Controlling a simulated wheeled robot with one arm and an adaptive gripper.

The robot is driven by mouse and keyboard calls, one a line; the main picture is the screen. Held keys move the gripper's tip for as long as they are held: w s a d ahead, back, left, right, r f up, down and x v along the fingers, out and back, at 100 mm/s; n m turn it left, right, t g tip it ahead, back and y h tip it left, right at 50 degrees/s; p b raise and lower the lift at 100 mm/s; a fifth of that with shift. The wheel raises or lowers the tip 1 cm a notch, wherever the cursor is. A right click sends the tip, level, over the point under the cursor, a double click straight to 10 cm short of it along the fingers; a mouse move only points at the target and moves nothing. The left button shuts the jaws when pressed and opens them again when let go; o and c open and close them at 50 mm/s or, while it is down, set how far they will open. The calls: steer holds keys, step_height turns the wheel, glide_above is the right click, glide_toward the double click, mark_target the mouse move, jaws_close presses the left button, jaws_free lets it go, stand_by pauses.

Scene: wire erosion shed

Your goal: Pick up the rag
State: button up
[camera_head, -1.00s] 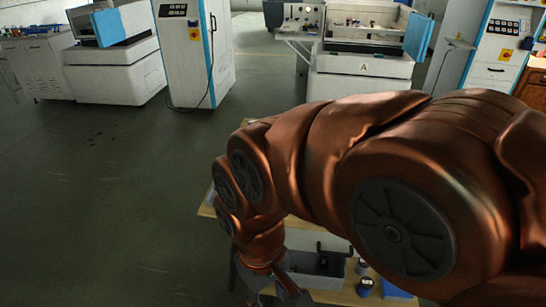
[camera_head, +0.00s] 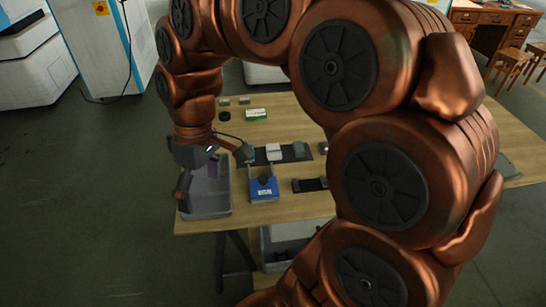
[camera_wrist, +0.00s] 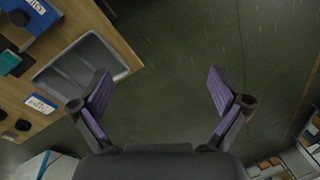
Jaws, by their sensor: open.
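I cannot pick out the rag for certain in either view. My gripper (camera_head: 212,172) is at the near left corner of the wooden table, over or beside a grey tray (camera_head: 229,202) in the head view. In the wrist view my gripper (camera_wrist: 160,82) is open, with its purple pads wide apart and nothing between them. Bare floor shows beyond the pads, and the grey tray (camera_wrist: 82,62) lies to their left. A small teal thing (camera_wrist: 9,62) shows at the left edge; I cannot tell whether it is cloth.
The wooden table (camera_head: 300,208) also carries a blue box (camera_head: 264,188), a green-and-white packet (camera_head: 256,115) and several dark and grey items. A grey bin (camera_head: 285,252) stands below. My arm hides much of the table's right side. Open floor (camera_head: 90,220) lies left.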

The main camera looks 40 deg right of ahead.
steer(key=w+d+f+n+t+y+b, duration=0.1)
steer(key=w+d+f+n+b, duration=0.2)
steer(key=w+d, duration=0.65)
steer(key=n+t+b, duration=0.2)
steer(key=t+b, duration=0.1)
steer(key=b, duration=0.5)
glide_toward(274, 149)
steer(key=f, duration=0.1)
steer(key=shift+y, duration=0.3)
steer(key=shift+p+x, duration=0.45)
steer(key=shift+x, duration=3.8)
steer(key=shift+w+d, duration=0.1)
steer(key=shift+d, duration=0.05)
steer(key=c, duration=1.1)
steer(key=shift+r, duration=0.1)
